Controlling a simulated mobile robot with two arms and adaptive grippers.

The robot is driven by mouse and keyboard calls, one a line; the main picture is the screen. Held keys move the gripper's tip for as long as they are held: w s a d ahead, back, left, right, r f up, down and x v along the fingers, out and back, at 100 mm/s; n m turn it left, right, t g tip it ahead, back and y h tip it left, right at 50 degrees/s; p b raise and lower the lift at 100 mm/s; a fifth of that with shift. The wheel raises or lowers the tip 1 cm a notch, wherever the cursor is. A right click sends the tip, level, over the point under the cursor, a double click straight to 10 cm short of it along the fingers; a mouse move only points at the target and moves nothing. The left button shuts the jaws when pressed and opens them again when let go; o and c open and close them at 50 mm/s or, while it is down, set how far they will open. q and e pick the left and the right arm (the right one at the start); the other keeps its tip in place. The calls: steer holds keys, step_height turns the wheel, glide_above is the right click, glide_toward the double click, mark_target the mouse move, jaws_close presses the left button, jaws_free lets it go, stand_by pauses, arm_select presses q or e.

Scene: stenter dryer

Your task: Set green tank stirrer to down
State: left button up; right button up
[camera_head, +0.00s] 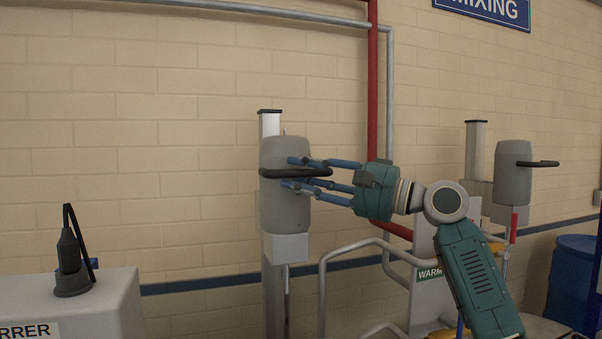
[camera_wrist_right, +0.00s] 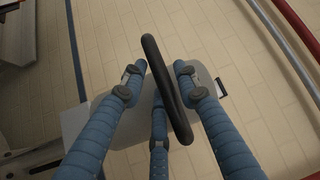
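A grey stirrer motor head (camera_head: 285,215) with a black handle (camera_head: 280,173) sits high on a post by the wall. No colour mark shows which tank it serves. My right gripper (camera_head: 303,172) is at this handle, its blue fingers reaching from the right. In the right wrist view the black handle (camera_wrist_right: 166,90) runs between the spread fingers, with gaps on both sides of it. The gripper is open there; light contact with the lower finger cannot be told. My left gripper is not in view.
A second grey stirrer head (camera_head: 513,172) with a black handle stands at the right. Metal railings (camera_head: 324,290) and a red pipe (camera_head: 373,90) are near my right arm. A grey box (camera_head: 105,300) with a black lever (camera_head: 69,250) is at the lower left. A blue drum (camera_head: 572,275) stands at the far right.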

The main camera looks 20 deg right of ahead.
steer(key=shift+c, duration=1)
jaws_close()
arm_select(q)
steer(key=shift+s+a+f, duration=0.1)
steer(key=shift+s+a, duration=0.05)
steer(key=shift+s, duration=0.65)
